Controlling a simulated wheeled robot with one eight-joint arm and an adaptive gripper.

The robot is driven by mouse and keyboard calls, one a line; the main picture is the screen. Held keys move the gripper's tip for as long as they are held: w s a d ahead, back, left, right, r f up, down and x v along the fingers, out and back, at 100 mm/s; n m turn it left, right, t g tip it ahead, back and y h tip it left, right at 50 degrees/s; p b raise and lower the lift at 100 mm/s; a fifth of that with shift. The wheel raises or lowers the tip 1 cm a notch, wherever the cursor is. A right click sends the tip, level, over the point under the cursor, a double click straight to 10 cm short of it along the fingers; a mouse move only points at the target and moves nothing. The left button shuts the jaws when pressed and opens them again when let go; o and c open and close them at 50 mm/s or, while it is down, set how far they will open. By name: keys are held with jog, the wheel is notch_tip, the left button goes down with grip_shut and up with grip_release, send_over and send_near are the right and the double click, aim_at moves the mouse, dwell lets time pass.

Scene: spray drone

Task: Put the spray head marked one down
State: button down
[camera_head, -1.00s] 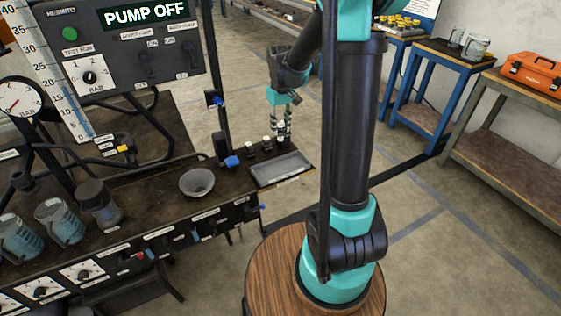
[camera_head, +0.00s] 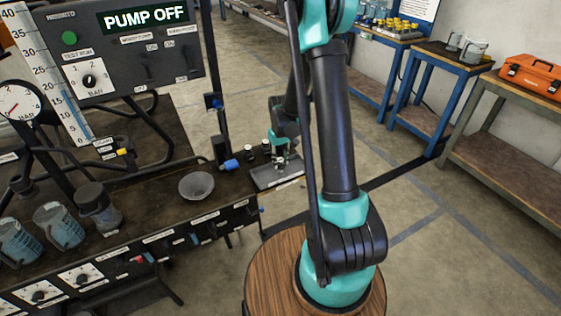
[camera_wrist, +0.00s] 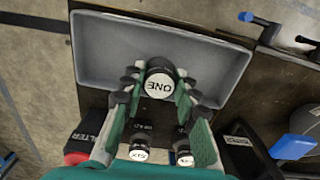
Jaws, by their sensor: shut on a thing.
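The spray head marked ONE (camera_wrist: 160,86) has a white round top and a dark body. My gripper (camera_wrist: 158,76) is shut on it, with a finger on each side, in the wrist view. It is over the shallow grey tray (camera_wrist: 92,55), near the tray's wall on the stand side. In the head view my gripper (camera_head: 281,160) is low at the grey tray (camera_head: 262,183) on the bench's right end. I cannot tell whether the spray head touches the tray floor.
A spray head marked SIX (camera_wrist: 138,154) and another white-topped head (camera_wrist: 184,157) stand beside the tray, between my fingers in the wrist view. A red-ended part marked FILTER (camera_wrist: 82,145) and a blue handle (camera_wrist: 292,147) flank them.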

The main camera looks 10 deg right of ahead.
aim_at(281, 160)
jog(key=shift+f, duration=0.1)
jog(key=c, duration=1)
grip_release()
jog(key=shift+c, duration=0.2)
notch_tip(281, 160, up, 11)
jog(key=s+d+m+t, duration=0.1)
jog(key=s+d+t, duration=0.1)
jog(key=s, duration=0.9)
jog(key=s+d+m+t, duration=0.2)
jog(key=s, duration=0.9)
jog(key=shift+r+m, duration=0.2)
jog(key=shift+m, duration=0.1)
